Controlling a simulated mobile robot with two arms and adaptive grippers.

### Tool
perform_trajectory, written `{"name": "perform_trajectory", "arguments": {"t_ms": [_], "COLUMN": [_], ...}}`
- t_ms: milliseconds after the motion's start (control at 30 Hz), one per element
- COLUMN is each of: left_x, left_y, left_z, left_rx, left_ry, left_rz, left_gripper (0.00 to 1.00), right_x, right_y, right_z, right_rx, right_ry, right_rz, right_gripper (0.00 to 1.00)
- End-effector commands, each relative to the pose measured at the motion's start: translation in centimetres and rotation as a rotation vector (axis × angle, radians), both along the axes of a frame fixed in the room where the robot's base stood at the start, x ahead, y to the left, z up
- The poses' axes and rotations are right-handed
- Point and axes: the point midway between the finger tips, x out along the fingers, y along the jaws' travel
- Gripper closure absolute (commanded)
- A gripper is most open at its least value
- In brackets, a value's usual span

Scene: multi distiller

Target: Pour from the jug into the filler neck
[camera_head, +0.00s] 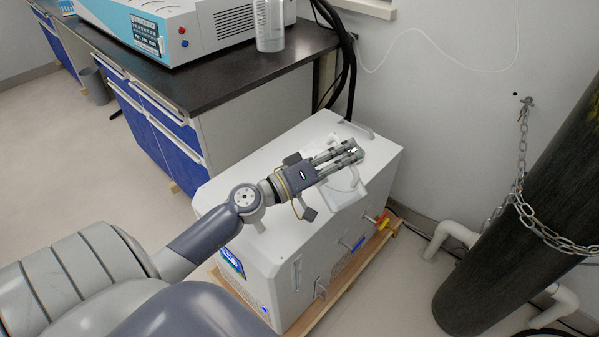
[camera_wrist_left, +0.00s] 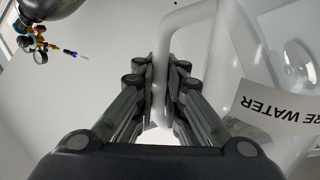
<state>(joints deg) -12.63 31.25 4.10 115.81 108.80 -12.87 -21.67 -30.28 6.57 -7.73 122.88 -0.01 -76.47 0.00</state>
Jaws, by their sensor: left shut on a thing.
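My left gripper (camera_head: 347,154) reaches over the top of a white boxy machine (camera_head: 240,172). In the left wrist view its fingers (camera_wrist_left: 168,78) are shut on the pale handle of a translucent jug (camera_wrist_left: 235,60). A white label (camera_wrist_left: 275,110) on the jug shows "RE WATER", partly cut off. In the head view the jug (camera_head: 349,190) is a pale shape at the fingertips, over the machine's right part, partly hidden by the gripper. I cannot tell whether it touches the machine. I cannot clearly make out the filler neck. My right gripper is not in view.
A dark-topped bench (camera_head: 215,82) with blue drawers holds a blue-and-white instrument (camera_head: 165,35) and a clear container (camera_head: 270,28). A dark gas cylinder (camera_head: 515,210) with a chain (camera_head: 522,150) stands at the right. White pipes (camera_head: 452,232) run near the floor.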

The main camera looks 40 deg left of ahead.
Motion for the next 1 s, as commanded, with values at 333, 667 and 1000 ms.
{"name": "perform_trajectory", "arguments": {"t_ms": [333,667,1000], "left_x": [0.05,0.07,0.09], "left_y": [0.12,0.21,0.29], "left_z": [0.21,0.14,0.08], "left_rx": [-0.01,-0.019,-0.03], "left_ry": [-0.002,0.001,0.004], "left_rz": [0.001,0.001,0.001], "left_gripper": [1.0,1.0,1.0], "right_x": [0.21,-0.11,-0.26], "right_y": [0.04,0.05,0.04], "right_z": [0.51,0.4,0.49], "right_rx": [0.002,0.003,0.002], "right_ry": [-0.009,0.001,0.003], "right_rz": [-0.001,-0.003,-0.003], "right_gripper": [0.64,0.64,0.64]}}
